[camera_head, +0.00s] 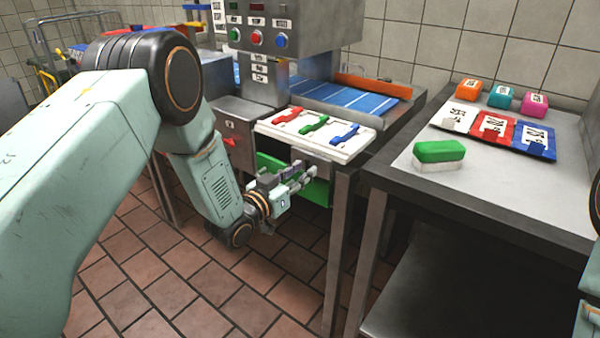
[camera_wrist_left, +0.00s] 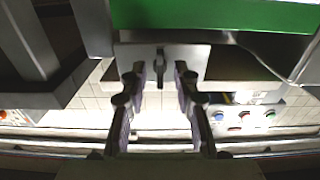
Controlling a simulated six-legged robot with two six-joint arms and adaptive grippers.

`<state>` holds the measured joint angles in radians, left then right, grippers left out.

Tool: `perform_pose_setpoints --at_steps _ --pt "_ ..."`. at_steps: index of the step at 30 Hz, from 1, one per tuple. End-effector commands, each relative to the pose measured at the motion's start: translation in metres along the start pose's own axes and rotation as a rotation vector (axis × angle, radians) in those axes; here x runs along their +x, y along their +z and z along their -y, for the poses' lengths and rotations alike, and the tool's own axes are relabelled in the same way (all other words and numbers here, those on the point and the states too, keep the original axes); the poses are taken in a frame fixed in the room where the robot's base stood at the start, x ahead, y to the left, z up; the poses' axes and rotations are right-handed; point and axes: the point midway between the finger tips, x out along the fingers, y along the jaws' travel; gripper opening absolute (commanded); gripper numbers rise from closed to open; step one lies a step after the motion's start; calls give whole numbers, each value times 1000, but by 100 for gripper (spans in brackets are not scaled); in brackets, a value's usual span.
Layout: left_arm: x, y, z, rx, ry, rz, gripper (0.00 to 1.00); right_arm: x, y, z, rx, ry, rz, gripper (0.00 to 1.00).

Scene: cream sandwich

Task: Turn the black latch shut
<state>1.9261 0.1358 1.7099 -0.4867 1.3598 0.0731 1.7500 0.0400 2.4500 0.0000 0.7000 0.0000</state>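A small dark latch (camera_wrist_left: 160,62) shows in the left wrist view, upright on a grey metal plate (camera_wrist_left: 188,54) beside a green panel. My left gripper (camera_wrist_left: 160,80) is open, its two fingers apart on either side of the latch in the picture; I cannot tell whether either touches it. In the head view my left gripper (camera_head: 298,179) is in front of the green panel (camera_head: 318,190), under the white board. The latch cannot be made out there. My right gripper is out of view.
Above the gripper lies a white board (camera_head: 340,151) with red, green and blue pieces. A control box (camera_head: 290,22) with buttons stands behind it. On the right, a metal table (camera_head: 505,190) holds a green-and-white block (camera_head: 439,152), coloured cards and small blocks. A table leg (camera_head: 338,250) stands close right.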

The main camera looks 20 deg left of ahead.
Motion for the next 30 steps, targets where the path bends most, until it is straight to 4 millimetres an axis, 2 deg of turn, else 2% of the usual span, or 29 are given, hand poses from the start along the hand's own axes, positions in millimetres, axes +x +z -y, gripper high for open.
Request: perform_pose_setpoints --at_steps 8,11,21,25,30 --pt "-6 0 0 0 0 1 30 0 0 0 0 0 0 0" --pt "-19 1 1 -2 -3 3 30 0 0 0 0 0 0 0" --pt "-88 0 2 -5 -5 2 30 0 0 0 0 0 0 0" --pt "-106 0 1 -3 -3 0 30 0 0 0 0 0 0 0" --pt "-118 0 0 -1 -1 0 30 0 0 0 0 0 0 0"
